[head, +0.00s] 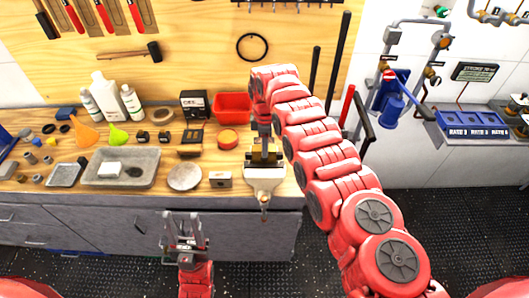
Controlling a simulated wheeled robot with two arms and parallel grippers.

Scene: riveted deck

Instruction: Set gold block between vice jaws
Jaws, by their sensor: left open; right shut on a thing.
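The bench vice (265,180) stands at the front edge of the wooden workbench, its pale body and screw handle facing me. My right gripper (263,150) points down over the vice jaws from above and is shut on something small. Gold colour shows at the jaws around the fingertips, which fits the gold block, but the fingers and dark jaw parts hide most of it. I cannot tell whether the block touches the jaws. My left gripper (184,222) is open and empty, low in front of the bench drawers, away from the vice.
Left of the vice on the workbench (285,186) are a small block with a hole (220,180), a round grey disc (184,177) and a stone tray (104,180). My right arm covers the bench's right end.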

